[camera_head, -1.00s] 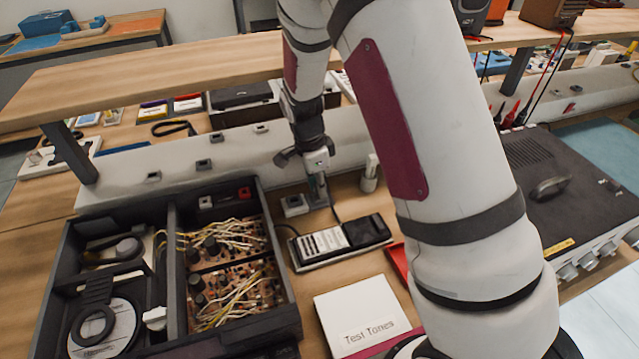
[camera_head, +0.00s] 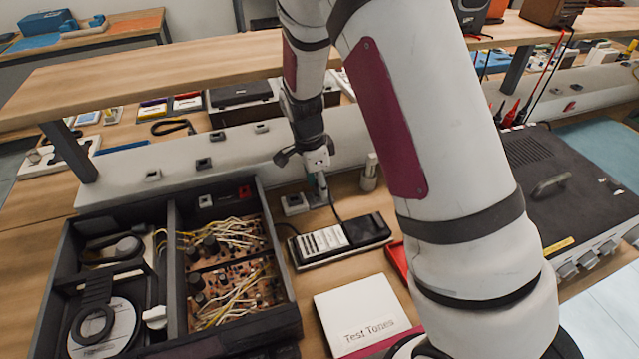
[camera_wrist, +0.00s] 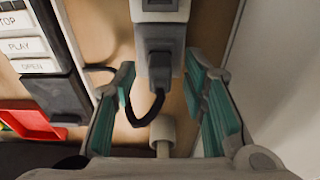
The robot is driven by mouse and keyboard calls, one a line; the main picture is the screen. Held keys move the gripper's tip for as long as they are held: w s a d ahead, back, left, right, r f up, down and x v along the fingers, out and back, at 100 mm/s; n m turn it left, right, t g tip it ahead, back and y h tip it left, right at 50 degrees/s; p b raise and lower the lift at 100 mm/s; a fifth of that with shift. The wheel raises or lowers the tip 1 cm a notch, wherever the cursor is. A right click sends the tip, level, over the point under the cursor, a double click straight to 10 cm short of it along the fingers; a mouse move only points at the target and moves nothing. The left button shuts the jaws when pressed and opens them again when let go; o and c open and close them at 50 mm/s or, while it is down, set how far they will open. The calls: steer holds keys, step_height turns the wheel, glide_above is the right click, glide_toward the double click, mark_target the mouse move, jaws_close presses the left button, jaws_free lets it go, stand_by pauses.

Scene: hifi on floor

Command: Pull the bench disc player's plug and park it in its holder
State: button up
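A black plug (camera_wrist: 160,68) sits in a grey block (camera_wrist: 178,45), its cable curving out towards a black device (camera_wrist: 58,95) marked STOP, PLAY and OPEN. The device also shows in the head view (camera_head: 375,230). A light block with a dark opening (camera_head: 294,203) stands just left of my gripper; it also shows at the top of the wrist view (camera_wrist: 160,14). My gripper (camera_wrist: 160,88) is open, with teal-padded fingers on both sides of the plug and gaps between. In the head view my gripper (camera_head: 321,190) hides the plug. I cannot tell whether the plug's block is outlet or holder.
A pale post (camera_head: 369,172) stands right of my gripper. A long light trunking (camera_head: 130,175) with sockets runs behind. An open black case (camera_head: 172,270) with circuit boards is left, a "Test Tones" sleeve (camera_head: 350,305) in front, a red tray (camera_head: 398,262) and dark instrument (camera_head: 590,185) right.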

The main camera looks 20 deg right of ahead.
step_height(320, 180, up, 17)
steer(key=a+p, duration=0.1)
steer(key=p, duration=0.2)
steer(key=shift+a, duration=0.4)
stand_by(0.5)
